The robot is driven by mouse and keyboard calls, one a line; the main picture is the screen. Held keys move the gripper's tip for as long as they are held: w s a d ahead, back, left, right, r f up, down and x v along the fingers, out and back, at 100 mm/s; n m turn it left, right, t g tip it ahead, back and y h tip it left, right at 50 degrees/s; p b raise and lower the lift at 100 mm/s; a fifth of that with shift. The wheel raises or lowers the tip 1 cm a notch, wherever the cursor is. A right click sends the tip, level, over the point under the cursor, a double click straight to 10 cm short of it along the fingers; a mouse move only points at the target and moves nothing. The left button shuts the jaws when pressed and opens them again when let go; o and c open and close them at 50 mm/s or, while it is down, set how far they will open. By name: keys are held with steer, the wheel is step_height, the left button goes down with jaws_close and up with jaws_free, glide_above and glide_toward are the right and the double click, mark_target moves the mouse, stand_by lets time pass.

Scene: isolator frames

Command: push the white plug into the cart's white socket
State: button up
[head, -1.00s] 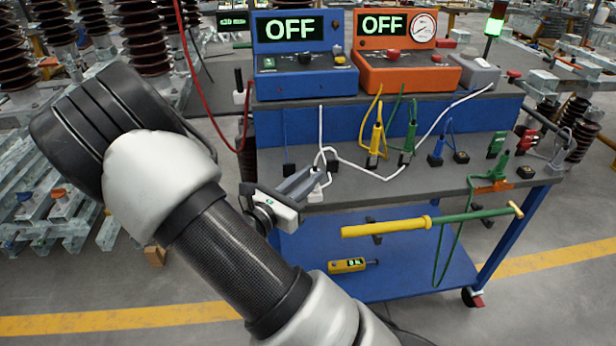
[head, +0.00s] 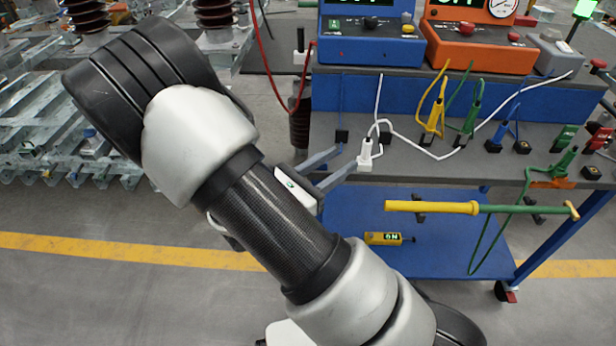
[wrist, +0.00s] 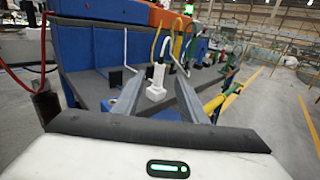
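The white plug (head: 367,146) stands upright near the front left edge of the cart's grey top, its white cable rising from it. It also shows in the wrist view (wrist: 158,74). I cannot tell how deep the plug sits. My gripper (head: 349,156) is open, its two fingers apart and pointing at the plug. In the wrist view the plug appears between the fingers, with no clear contact.
Yellow (head: 433,118), green (head: 470,119) and blue (head: 498,136) plugs stand to the right on the cart top. A black socket (head: 342,136) is just left of the white plug. A yellow-green rod (head: 440,208) lies along the cart's front. Blue and orange units stand behind.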

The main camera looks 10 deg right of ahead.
steer(key=v, duration=0.9)
steer(key=shift+a+p, duration=0.15)
steer(key=shift+p, duration=0.3)
steer(key=shift+s, duration=0.1)
steer(key=s+d+r+m+g+y, duration=0.35)
steer(key=s+m+g+y, duration=0.2)
steer(key=m, duration=0.25)
steer(key=s+d+r+m+g+y, duration=0.35)
steer(key=s+m, duration=0.25)
steer(key=m, duration=0.2)
steer(key=s+a+r+m+t+y+p, duration=0.1)
steer(key=r+m+t+y+p, duration=0.2)
steer(key=r+p, duration=0.7)
steer(key=a+r+m+t+y+p, duration=0.2)
steer(key=r+p, duration=0.8)
steer(key=r, duration=1)
steer(key=m+y, duration=0.1)
steer(key=m, duration=0.1)
steer(key=shift+s+a+m+t+y, duration=0.3)
steer(key=shift+s+m+t+y, duration=0.05)
steer(key=shift+m+t+y, duration=0.05)
steer(key=shift+r, duration=0.3)
steer(key=shift+c, duration=1)
steer(key=shift+d+f, duration=0.1)
